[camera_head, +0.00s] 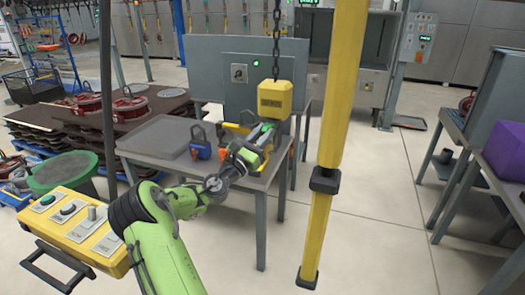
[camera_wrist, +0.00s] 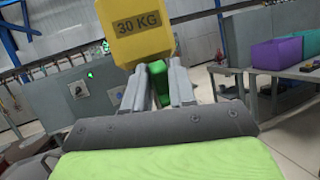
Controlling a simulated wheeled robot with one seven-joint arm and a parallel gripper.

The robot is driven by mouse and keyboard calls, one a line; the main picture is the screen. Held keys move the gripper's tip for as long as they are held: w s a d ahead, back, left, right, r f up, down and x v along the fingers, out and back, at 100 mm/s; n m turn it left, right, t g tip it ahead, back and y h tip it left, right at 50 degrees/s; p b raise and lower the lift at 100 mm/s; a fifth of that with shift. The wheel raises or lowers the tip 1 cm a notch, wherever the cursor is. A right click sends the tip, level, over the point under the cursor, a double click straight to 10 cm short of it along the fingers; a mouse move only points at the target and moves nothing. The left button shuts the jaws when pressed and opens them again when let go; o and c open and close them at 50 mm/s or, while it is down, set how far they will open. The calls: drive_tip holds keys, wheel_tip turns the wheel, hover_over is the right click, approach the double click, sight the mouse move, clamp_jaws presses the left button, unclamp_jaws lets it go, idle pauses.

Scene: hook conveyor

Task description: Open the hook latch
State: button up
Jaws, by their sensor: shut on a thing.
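A yellow hook block (camera_head: 275,97) hangs from a dark chain (camera_head: 277,40) above the table. In the wrist view the block (camera_wrist: 137,32), marked 30 KG, is just beyond my fingertips. My gripper (camera_head: 262,135) is just below the block in the head view. In the wrist view my gripper (camera_wrist: 160,70) has its two grey fingers closed on a small green part (camera_wrist: 158,82) beneath the block, seemingly the latch. The hook's shape is mostly hidden by my fingers and the block, so I cannot tell how far the latch is open.
A grey table (camera_head: 175,160) below holds a blue weight with a handle (camera_head: 200,150). A yellow post (camera_head: 342,95) stands right of my arm. A yellow control box (camera_head: 75,228) is at the lower left. A purple bin (camera_head: 507,150) sits on the right-hand table.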

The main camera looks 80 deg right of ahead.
drive_tip(key=shift+d+f+m+g+h+b, duration=0.15)
drive_tip(key=shift+f+m+g+h+b, duration=0.45)
drive_tip(key=shift+b, duration=1.1)
drive_tip(key=shift+d+f+g+h+b, duration=0.25)
drive_tip(key=shift+f+b, duration=0.7)
drive_tip(key=shift+b, duration=0.7)
drive_tip(key=shift+a+f+g+b, duration=0.1)
drive_tip(key=shift+f+g+b, duration=0.2)
drive_tip(key=shift+b, duration=0.4)
drive_tip(key=shift+o, duration=0.2)
drive_tip(key=shift+f+m, duration=0.1)
drive_tip(key=shift+m, duration=0.2)
drive_tip(key=shift+f+m+g+h+b, duration=0.3)
drive_tip(key=shift+m+g+h+b, duration=0.3)
drive_tip(key=shift+b, duration=0.85)
drive_tip(key=shift+r, duration=0.3)
drive_tip(key=r+n+t+p, duration=0.1)
drive_tip(key=p, duration=0.2)
drive_tip(key=shift+a+r+y, duration=0.1)
drive_tip(key=shift+a+y, duration=0.05)
drive_tip(key=shift+y, duration=0.1)
drive_tip(key=shift+a+r+n+t+y+p, duration=0.2)
drive_tip(key=shift+r+n+t+y+p, duration=0.35)
drive_tip(key=shift+p, duration=1.8)
drive_tip(key=shift+f, duration=0.15)
